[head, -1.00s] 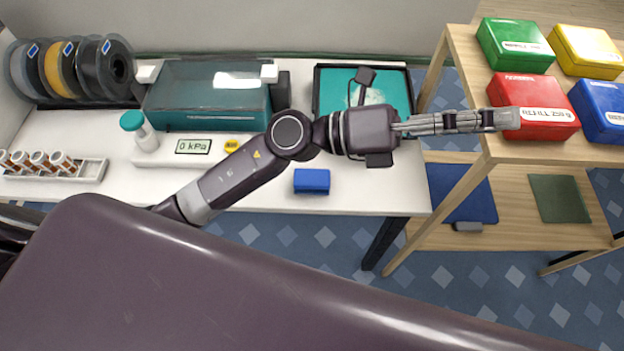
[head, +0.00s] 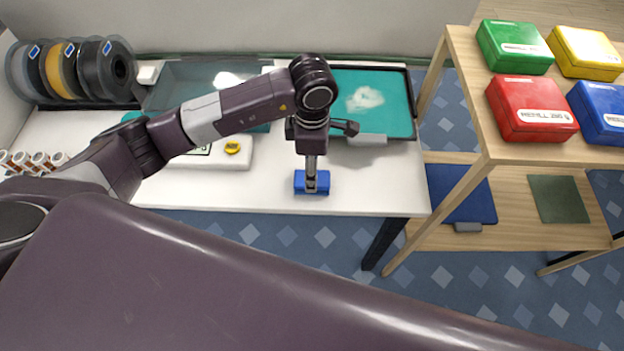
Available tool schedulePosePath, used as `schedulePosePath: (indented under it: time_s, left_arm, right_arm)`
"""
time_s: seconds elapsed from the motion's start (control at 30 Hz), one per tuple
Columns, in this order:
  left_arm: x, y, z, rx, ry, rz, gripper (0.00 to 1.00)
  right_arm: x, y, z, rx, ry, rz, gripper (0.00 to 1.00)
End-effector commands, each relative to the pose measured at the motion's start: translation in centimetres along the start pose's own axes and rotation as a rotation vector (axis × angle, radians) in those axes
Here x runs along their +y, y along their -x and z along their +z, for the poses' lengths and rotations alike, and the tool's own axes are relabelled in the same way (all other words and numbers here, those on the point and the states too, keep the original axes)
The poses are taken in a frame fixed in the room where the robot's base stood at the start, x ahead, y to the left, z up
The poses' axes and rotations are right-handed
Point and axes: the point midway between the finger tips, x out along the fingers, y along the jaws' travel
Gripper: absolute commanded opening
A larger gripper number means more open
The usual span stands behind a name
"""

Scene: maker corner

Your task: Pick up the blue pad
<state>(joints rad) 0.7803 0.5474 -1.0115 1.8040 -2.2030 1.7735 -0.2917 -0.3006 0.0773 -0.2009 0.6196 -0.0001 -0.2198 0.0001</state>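The blue pad (head: 299,183), a small block, lies near the front edge of the white table. My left gripper (head: 312,186) points down over the middle of the pad, its fingers covering part of it. The fingers are seen edge-on, so I cannot tell how far apart they are or whether they touch the pad. My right gripper is not in view.
A teal-floored tray (head: 390,112) lies behind my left gripper, and a glass-lidded box (head: 170,85) stands further left. Spools (head: 70,70) and a vial rack are at the far left. A wooden shelf (head: 465,95) on the right holds colored boxes.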

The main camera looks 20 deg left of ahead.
Motion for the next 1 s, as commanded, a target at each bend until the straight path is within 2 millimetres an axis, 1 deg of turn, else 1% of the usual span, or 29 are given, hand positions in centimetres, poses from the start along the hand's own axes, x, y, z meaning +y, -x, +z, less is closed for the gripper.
schedulePosePath:
  time_s: [0.2,0.3,0.43,0.63,1.0]
  left_arm:
    - [-0.4,-2.9,0.0,0.0,0.001,-0.007,0.58]
    - [-0.3,-4.3,0.1,-0.002,0.001,-0.005,0.58]
    - [-0.3,-5.1,0.1,-0.002,0.0,-0.002,0.58]
    - [-0.2,-5.2,0.1,-0.003,-0.001,-0.002,0.57]
    - [-0.2,-5.1,0.1,-0.004,0.0,-0.002,0.16]
  right_arm:
    - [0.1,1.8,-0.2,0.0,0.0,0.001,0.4]
    - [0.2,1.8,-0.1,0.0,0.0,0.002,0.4]
    - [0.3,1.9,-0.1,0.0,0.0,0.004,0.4]
    - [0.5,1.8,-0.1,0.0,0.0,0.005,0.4]
    - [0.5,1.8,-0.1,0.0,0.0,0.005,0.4]
